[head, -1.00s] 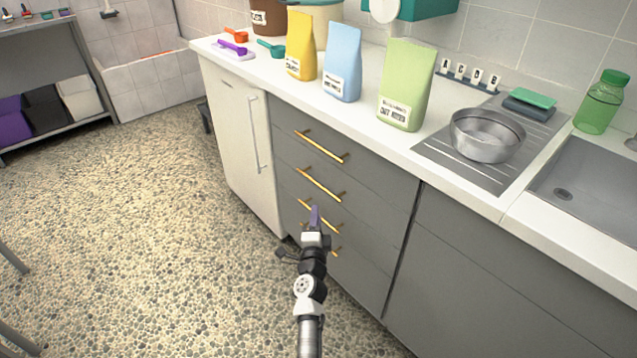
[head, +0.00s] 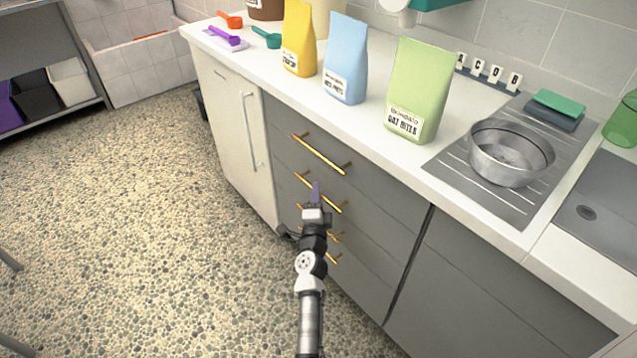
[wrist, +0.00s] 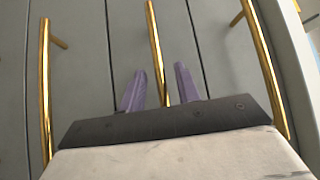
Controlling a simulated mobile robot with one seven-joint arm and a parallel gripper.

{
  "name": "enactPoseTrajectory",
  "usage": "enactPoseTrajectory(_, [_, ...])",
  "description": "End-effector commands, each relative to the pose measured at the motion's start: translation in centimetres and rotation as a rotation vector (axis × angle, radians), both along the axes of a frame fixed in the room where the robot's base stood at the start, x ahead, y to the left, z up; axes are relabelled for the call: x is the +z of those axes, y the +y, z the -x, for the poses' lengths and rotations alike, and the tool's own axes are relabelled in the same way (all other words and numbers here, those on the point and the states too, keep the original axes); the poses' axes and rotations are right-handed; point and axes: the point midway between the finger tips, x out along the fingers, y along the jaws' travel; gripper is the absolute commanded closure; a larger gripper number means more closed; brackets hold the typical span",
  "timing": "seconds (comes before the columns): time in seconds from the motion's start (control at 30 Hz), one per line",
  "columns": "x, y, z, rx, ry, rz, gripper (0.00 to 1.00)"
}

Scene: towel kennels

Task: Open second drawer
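The grey cabinet has a stack of drawers with gold bar handles, all shut. The second drawer (head: 377,227) has a gold handle (head: 332,203), partly hidden behind my gripper (head: 316,187). In the wrist view that handle (wrist: 154,40) is the middle of three, running lengthwise between the two purple fingers of my gripper (wrist: 158,82). The fingers are apart, one on each side of the bar, and I see no clear contact. The top drawer's handle (wrist: 266,70) is at the right and a lower handle (wrist: 45,90) at the left.
A white cabinet door (head: 230,130) stands left of the drawers. The counter above holds yellow (head: 298,40), blue (head: 345,60) and green (head: 415,95) bags and a metal bowl (head: 510,153). The speckled floor (head: 150,230) in front is clear.

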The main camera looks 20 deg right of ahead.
Motion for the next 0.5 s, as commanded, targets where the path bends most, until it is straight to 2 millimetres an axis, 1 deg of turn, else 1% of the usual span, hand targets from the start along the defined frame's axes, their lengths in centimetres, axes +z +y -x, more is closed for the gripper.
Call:
enactPoseTrajectory(0.43, [0.18,0.05,0.08,0.000,0.000,0.000,0.67])
enactPoseTrajectory(0.47, [0.18,0.05,0.08,0.000,0.000,0.000,0.69])
enactPoseTrajectory(0.5, [0.19,0.04,0.08,0.000,0.000,0.000,0.74])
